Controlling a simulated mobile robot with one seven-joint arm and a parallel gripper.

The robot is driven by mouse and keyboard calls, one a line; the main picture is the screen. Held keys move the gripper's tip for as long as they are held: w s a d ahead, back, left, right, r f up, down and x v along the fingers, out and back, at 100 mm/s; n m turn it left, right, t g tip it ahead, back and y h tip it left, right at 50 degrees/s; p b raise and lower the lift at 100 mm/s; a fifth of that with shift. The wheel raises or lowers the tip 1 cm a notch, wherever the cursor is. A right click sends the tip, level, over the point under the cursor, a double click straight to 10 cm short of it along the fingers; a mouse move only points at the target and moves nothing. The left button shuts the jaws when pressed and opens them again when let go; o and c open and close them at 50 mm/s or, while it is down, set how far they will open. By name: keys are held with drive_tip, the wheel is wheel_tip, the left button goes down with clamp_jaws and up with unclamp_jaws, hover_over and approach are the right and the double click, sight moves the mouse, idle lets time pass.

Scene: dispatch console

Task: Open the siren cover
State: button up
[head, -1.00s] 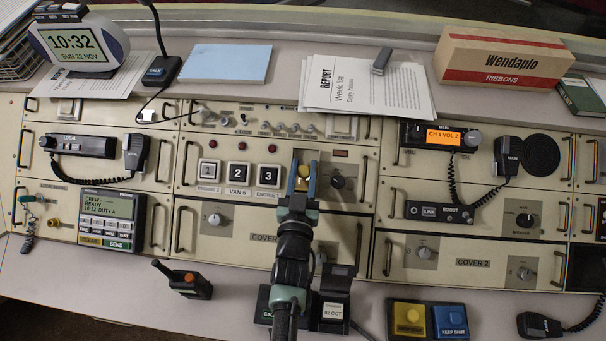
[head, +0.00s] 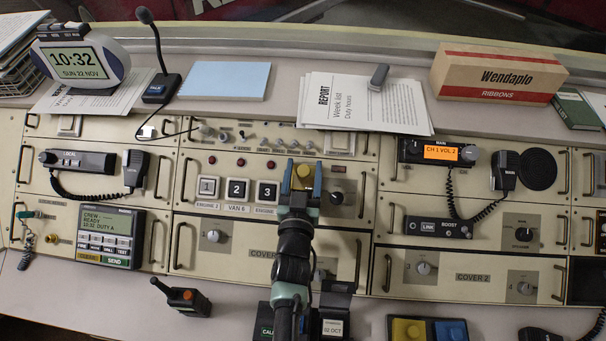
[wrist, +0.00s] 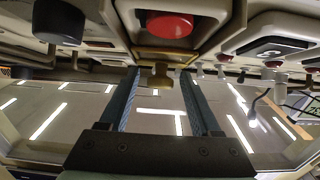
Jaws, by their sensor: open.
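A yellow piece that looks like the siren cover (head: 303,177) shows between my fingertips in the head view, on the middle panel right of the numbered buttons. In the wrist view its brass-yellow tab (wrist: 160,76) stands between the two blue fingers. A large red button (wrist: 170,24) in a pale surround shows just beyond the tab. My gripper (head: 303,178) is open, its fingers on either side of the yellow piece, with gaps in the wrist view (wrist: 161,95). My gripper hides the cover's base in the head view, and I cannot tell how far it is tilted.
Numbered buttons (head: 238,190) lie just left of my gripper, a black knob (head: 336,198) close to its right. Small toggle switches (head: 265,138) and paper reports (head: 365,103) are behind.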

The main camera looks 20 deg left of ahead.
drive_tip(key=b+v, duration=0.1)
drive_tip(key=v, duration=1.2)
drive_tip(key=shift+b, duration=0.3)
drive_tip(key=shift+w, duration=0.1)
drive_tip(key=w+d+r+t, duration=0.2)
drive_tip(key=w+r, duration=0.1)
drive_tip(key=r, duration=0.8)
drive_tip(key=w+d+r+t+h, duration=0.1)
drive_tip(key=w+d+r, duration=0.15)
drive_tip(key=r, duration=0.75)
drive_tip(key=w+d+r+t, duration=0.1)
drive_tip(key=w+r+t, duration=0.15)
drive_tip(key=r, duration=0.85)
drive_tip(key=s+d+r+m+t+h, duration=0.1)
drive_tip(key=s+r, duration=0.3)
drive_tip(key=r, duration=0.4)
drive_tip(key=s+d+r+m+t+h, duration=0.1)
drive_tip(key=s+d+r, duration=0.3)
drive_tip(key=r, duration=0.5)
drive_tip(key=s+d+r+m+t+h, duration=0.1)
drive_tip(key=s+d+r+t+h, duration=0.1)
drive_tip(key=r, duration=0.7)
drive_tip(key=shift+s+d+r, duration=0.15)
drive_tip(key=shift+s+d, duration=0.45)
drive_tip(key=shift+s, duration=0.6)
drive_tip(key=shift+t, duration=0.25)
